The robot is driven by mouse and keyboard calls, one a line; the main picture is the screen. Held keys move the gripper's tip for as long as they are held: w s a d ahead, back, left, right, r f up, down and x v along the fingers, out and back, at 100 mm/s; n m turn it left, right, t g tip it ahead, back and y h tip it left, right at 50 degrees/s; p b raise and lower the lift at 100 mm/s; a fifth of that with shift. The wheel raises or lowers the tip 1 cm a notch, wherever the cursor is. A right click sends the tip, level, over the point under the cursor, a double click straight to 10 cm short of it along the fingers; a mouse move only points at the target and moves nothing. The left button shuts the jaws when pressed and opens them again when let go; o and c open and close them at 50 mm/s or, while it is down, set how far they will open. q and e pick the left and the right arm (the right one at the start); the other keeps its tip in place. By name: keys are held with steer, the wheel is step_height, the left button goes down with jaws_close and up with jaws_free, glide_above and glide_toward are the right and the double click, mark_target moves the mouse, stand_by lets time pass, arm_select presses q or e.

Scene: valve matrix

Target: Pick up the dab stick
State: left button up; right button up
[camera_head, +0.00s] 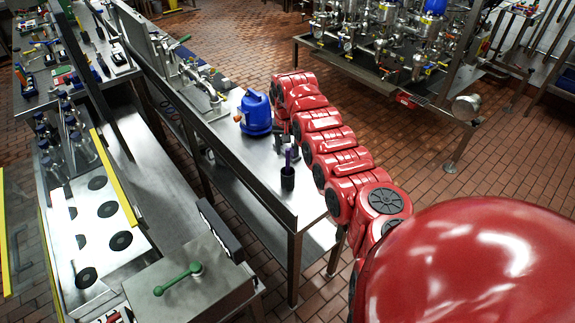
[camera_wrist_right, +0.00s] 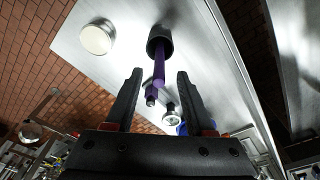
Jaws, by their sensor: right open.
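The dab stick is a thin purple rod (camera_head: 288,156) standing in a small black cup (camera_head: 287,178) on the narrow steel bench. In the right wrist view the purple rod (camera_wrist_right: 158,74) comes out of the black cup (camera_wrist_right: 160,40), with a dark and metallic end toward me. My right gripper (camera_head: 288,144) is just beyond the cup, close to the rod. In the right wrist view its two black fingers (camera_wrist_right: 160,76) are spread open, and the rod shows in the gap between them. I cannot tell how deep the rod lies between the fingers. My left gripper is not in view.
A blue container (camera_head: 256,112) stands on the bench near my right gripper. A pale round object (camera_wrist_right: 97,38) shows on the steel surface in the right wrist view. A steel box with a green handle (camera_head: 180,278) is at the lower left.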

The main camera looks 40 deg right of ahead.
mark_target(288, 169)
steer(key=shift+w+d+f, duration=0.1)
steer(key=shift+d+f, duration=0.05)
steer(key=shift+f, duration=1.25)
jaws_close()
